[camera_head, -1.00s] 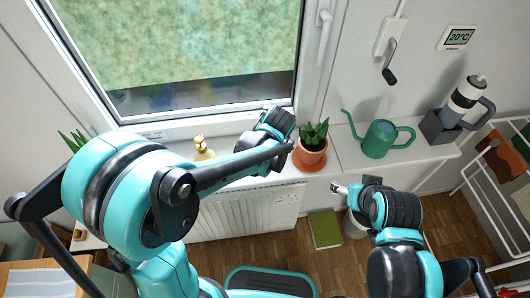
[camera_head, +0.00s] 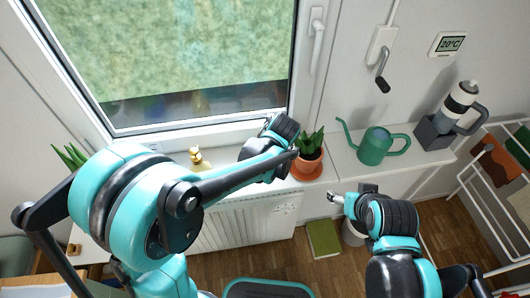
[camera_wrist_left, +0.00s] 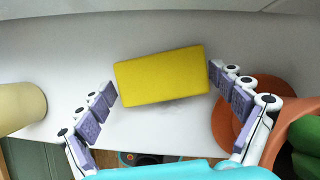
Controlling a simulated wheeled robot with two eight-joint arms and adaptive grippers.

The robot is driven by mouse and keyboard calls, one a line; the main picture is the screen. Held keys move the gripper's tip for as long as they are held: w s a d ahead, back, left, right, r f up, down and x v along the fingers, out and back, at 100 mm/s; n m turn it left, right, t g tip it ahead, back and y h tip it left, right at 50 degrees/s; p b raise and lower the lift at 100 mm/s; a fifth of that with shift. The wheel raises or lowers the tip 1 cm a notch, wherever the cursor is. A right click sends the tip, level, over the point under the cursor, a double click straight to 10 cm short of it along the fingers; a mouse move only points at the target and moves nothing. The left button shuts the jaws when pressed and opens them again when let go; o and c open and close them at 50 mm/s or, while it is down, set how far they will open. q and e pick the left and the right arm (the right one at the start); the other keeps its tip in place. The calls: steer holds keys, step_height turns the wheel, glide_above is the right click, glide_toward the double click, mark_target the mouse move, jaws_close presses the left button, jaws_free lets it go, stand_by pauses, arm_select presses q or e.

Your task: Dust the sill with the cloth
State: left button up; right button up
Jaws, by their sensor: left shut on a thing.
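The white sill (camera_head: 224,155) runs under the window; it fills most of the left wrist view (camera_wrist_left: 165,130). My left gripper (camera_wrist_left: 166,90) is shut on the yellow cloth (camera_wrist_left: 160,77), a flat rectangular piece between its purple finger pads, over the sill. I cannot tell whether the cloth touches the sill. In the head view my left wrist and forearm hide the cloth and fingertips, just left of the potted plant. My right gripper (camera_head: 334,197) hangs before the sill on the right, apart from it; its fingers are too small to judge.
A plant in a terracotta pot (camera_head: 308,168) stands on a saucer (camera_wrist_left: 232,128) close right of my left gripper. A brass ornament (camera_head: 196,156) stands left on the sill. A drying rack (camera_head: 470,185) is far right.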

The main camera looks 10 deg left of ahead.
arm_select(q)
steer(key=shift+s+d+f, duration=0.1)
steer(key=shift+s+d, duration=0.3)
steer(key=shift+s, duration=0.95)
steer(key=shift+s+d+r, duration=0.1)
steer(key=shift+s+d, duration=0.25)
steer(key=shift+s, duration=1)
steer(key=shift+s+d+f, duration=0.1)
steer(key=shift+s+d, duration=0.3)
steer(key=shift+s, duration=0.95)
step_height(320, 180, up, 6)
steer(key=p, duration=0.5)
step_height(320, 180, up, 3)
steer(key=p, duration=0.2)
steer(key=shift+p, duration=0.3)
steer(key=shift+w, duration=0.1)
